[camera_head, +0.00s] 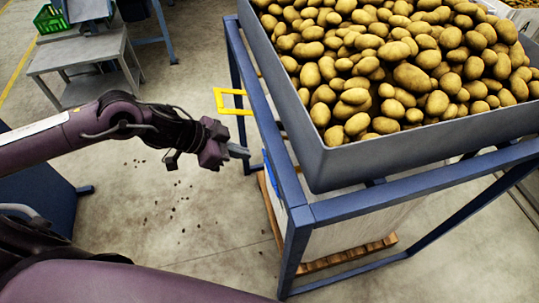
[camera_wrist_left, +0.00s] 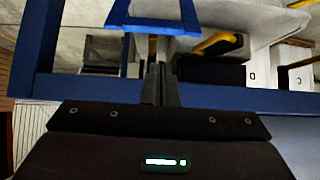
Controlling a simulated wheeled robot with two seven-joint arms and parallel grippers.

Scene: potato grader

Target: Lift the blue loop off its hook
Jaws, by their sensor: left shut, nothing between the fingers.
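The blue loop (camera_wrist_left: 150,24) shows at the top of the left wrist view, just beyond my left fingertips, as a flared blue frame with its upper part cut off. In the head view a bright blue strip (camera_head: 273,178) on the near side of the stand seems to be part of it. My left gripper (camera_head: 240,152) is shut and empty, its fingers pointing right at the stand's side; the shut fingers also show in the left wrist view (camera_wrist_left: 160,80). The loop's hook cannot be made out clearly. My right gripper is not in view.
A grey bin (camera_head: 330,165) full of potatoes rests on a blue metal stand (camera_head: 380,200), whose rail is close to my left gripper. A yellow loop (camera_head: 232,111) sticks out from the stand beyond it. A grey table (camera_head: 80,50) stands far left. Open floor lies between.

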